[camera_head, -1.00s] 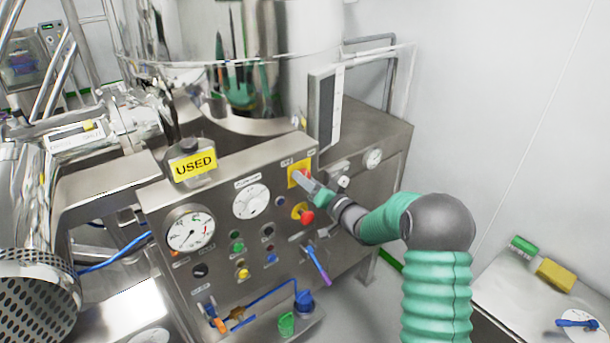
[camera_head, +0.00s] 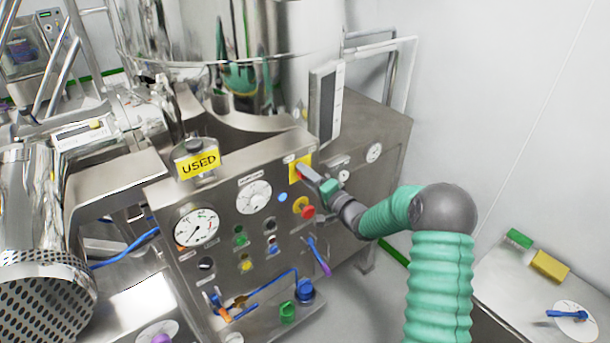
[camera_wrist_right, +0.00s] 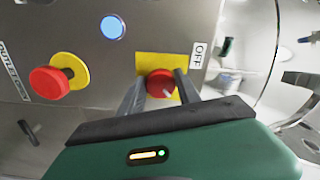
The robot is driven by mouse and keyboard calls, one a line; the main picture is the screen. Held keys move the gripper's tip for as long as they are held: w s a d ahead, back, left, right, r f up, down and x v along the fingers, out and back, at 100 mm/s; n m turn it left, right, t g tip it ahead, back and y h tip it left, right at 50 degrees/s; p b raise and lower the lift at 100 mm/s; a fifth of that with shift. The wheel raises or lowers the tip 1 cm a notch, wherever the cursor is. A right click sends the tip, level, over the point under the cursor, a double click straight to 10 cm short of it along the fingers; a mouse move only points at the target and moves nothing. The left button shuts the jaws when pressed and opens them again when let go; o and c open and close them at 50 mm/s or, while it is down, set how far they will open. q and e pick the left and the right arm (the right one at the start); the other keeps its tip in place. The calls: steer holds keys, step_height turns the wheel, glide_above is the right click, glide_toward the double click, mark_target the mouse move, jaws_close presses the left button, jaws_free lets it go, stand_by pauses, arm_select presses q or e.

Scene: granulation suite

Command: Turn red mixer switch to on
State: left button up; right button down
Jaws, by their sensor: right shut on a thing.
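The red mixer switch (camera_wrist_right: 161,83) sits on a yellow plate (camera_wrist_right: 146,62) with an OFF label (camera_wrist_right: 198,55) beside it in the wrist view. In the head view the yellow plate (camera_head: 293,172) is near the upper right of the steel control panel (camera_head: 215,200). My right gripper (camera_wrist_right: 159,88) is shut on the red switch, one finger on each side of it. In the head view my right gripper (camera_head: 304,172) reaches the plate from the right and hides most of the switch. My left gripper is not in view.
A red emergency button (camera_wrist_right: 50,82) on a yellow disc is close beside the switch. A blue lit lamp (camera_wrist_right: 113,27) is near it. Below are several buttons and a purple-tipped lever (camera_head: 319,256). A side table (camera_head: 520,290) stands at the right.

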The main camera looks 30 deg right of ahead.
steer(key=shift+d+r, duration=0.25)
steer(key=shift+d, duration=0.05)
steer(key=c, duration=1)
jaws_free()
steer(key=shift+f, duration=0.1)
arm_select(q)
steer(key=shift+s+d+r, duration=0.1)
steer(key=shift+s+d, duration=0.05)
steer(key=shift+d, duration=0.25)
arm_select(e)
steer(key=shift+o, duration=0.7)
steer(key=shift+s+d+f, duration=0.1)
steer(key=shift+d+f, duration=0.05)
steer(key=shift+d, duration=0.05)
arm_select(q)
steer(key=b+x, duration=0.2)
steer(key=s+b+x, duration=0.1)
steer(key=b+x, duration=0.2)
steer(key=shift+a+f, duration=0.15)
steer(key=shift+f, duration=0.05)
arm_select(e)
steer(key=s+d, duration=0.1)
steer(key=s, duration=1.5)
steer(key=shift+s+d+f, duration=0.15)
steer(key=shift+s+d, duration=0.1)
steer(key=shift+s, duration=0.1)
